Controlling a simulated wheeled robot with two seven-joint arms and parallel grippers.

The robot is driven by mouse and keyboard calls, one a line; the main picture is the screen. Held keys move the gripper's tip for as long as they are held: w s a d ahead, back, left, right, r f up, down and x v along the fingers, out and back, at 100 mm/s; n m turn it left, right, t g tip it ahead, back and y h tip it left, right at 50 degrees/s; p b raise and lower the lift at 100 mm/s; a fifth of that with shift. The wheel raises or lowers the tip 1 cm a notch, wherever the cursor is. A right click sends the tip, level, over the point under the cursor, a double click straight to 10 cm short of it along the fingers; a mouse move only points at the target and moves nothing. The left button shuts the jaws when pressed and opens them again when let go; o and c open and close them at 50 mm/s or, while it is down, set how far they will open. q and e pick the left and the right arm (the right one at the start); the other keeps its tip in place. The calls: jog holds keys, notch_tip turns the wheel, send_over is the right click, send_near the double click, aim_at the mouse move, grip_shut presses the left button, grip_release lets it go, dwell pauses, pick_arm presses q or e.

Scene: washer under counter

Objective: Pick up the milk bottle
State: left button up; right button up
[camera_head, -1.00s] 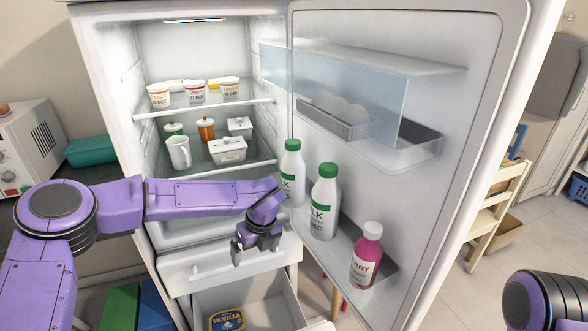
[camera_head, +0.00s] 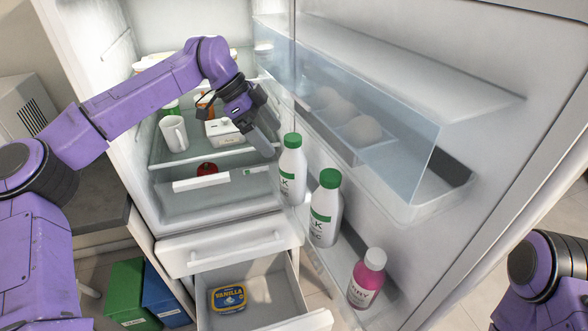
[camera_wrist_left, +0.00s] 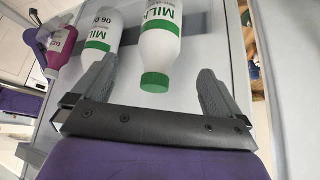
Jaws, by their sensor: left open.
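Two white milk bottles with green caps stand upright in the fridge door's lower shelf. The farther milk bottle (camera_head: 292,174) is nearest my left gripper (camera_head: 266,138), which hangs at its upper left in the head view. In the left wrist view that bottle (camera_wrist_left: 161,46) lies between the spread fingers of my open left gripper (camera_wrist_left: 160,66), cap toward the palm; I cannot tell whether they touch it. The second milk bottle (camera_head: 324,215) stands nearer the front and also shows in the left wrist view (camera_wrist_left: 101,35). My right gripper is not in view.
A pink bottle (camera_head: 366,283) shares the door shelf (camera_head: 346,249). Above it is a clear-fronted egg bin (camera_head: 400,140). A white jug (camera_head: 173,134) and containers stand inside the fridge. An open lower drawer (camera_head: 272,300) holds a vanilla tub (camera_head: 229,299).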

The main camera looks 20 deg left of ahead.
aim_at(287, 157)
pick_arm(q)
jog(key=p+x, duration=0.1)
jog(key=x, duration=0.7)
jog(key=shift+p, duration=0.35)
jog(key=shift+d+f, duration=0.1)
jog(key=shift+f, duration=0.05)
grip_shut()
